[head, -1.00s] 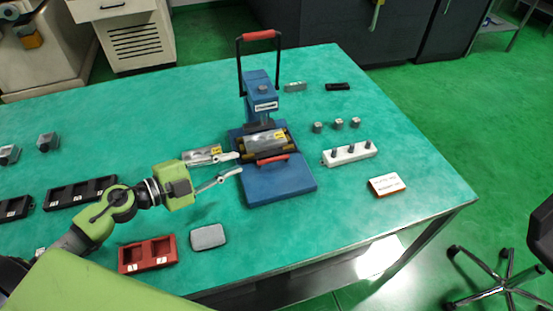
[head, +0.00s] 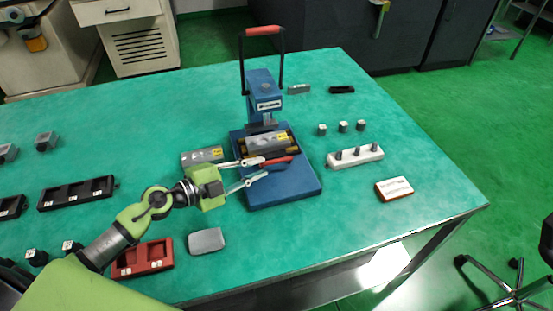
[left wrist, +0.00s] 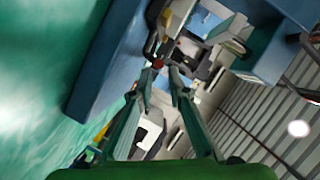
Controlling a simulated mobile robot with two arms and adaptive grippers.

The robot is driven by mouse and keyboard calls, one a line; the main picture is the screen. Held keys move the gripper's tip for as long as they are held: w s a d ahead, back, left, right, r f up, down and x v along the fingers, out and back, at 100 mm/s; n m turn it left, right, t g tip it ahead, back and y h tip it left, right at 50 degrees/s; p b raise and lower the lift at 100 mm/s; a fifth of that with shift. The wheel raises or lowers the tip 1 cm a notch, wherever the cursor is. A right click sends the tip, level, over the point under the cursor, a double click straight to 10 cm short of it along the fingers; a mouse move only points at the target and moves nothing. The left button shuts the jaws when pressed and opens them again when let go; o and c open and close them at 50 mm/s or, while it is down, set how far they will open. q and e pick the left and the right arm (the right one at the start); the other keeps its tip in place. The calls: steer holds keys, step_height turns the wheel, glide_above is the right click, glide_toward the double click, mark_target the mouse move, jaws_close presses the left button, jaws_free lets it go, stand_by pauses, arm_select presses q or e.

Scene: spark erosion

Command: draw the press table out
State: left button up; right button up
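The blue press (head: 262,95) stands on the bench, its blue base (head: 285,188) reaching toward me. The press table (head: 266,143) is a grey block with a yellow label, low in the press between brass-coloured rails. A red handle (head: 280,162) is at its front. My left gripper (head: 267,167) comes in from the left with its fingers apart and its tips at the handle's left end. In the left wrist view a small red part (left wrist: 158,63) shows close to the fingertips (left wrist: 164,72). I cannot tell whether they touch it. My right gripper is not in view.
A grey labelled block (head: 202,156) lies left of the press. A white peg block (head: 355,156) and a red-edged card (head: 394,189) are at right. A red tray (head: 145,259) and grey pad (head: 206,241) are in front. The bench's right front corner is clear.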

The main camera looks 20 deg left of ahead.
mark_target(272, 163)
arm_select(q)
steer(key=x, duration=0.7)
steer(key=shift+d, duration=0.1)
jaws_close()
